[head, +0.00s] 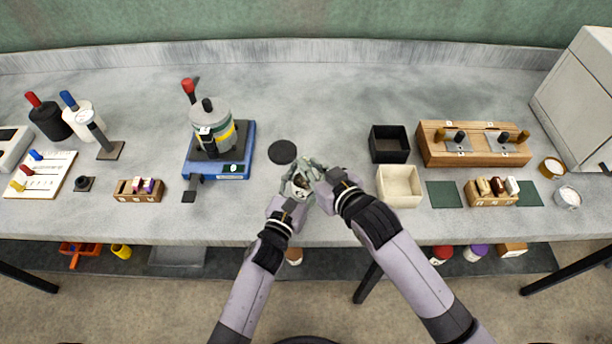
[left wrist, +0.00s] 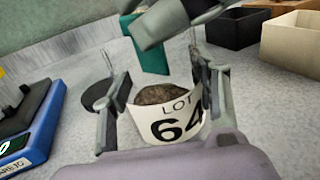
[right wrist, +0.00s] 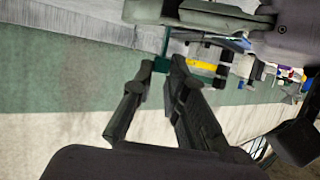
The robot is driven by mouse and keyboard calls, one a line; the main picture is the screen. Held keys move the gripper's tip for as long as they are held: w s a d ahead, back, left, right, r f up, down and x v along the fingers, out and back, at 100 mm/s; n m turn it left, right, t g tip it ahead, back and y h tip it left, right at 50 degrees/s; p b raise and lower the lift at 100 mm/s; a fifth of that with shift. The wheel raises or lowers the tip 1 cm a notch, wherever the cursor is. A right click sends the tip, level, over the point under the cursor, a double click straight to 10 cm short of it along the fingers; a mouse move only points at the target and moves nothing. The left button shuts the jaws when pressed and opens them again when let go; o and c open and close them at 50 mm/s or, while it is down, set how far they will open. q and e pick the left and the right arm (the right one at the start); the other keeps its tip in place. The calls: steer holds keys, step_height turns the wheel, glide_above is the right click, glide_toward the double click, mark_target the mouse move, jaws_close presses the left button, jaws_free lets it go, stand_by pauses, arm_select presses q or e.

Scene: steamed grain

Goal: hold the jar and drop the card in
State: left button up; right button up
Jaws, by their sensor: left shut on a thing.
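The jar is a small white cup labelled "LOT 64" (left wrist: 168,125) with brown grain inside, in the left wrist view. My left gripper (left wrist: 158,105) has a finger on each side of it and is shut on it. In the head view the jar (head: 300,188) is partly hidden by the grippers. A teal-green card (left wrist: 152,58) is above and behind the jar's rim in the left wrist view. My right gripper (right wrist: 164,68) has its fingertips on either side of the card (right wrist: 160,64) and seems to hold it. The card's lower end is apart from the grain.
A black round lid (head: 282,152) lies behind the jar. A blue scale (head: 235,165) with a canister stands to the left. A black bin (head: 390,155) and a cream bin (head: 413,195) are close on the right. The counter behind is clear.

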steer(key=o, duration=0.4)
steer(key=shift+s+f, duration=0.2)
steer(key=shift+f, duration=0.2)
steer(key=shift+a, duration=0.1)
steer(key=shift+s+f, duration=0.1)
steer(key=v, duration=0.8)
steer(key=r+v, duration=0.1)
steer(key=v, duration=0.3)
steer(key=shift+w, duration=0.25)
arm_select(q)
steer(key=o, duration=1.5)
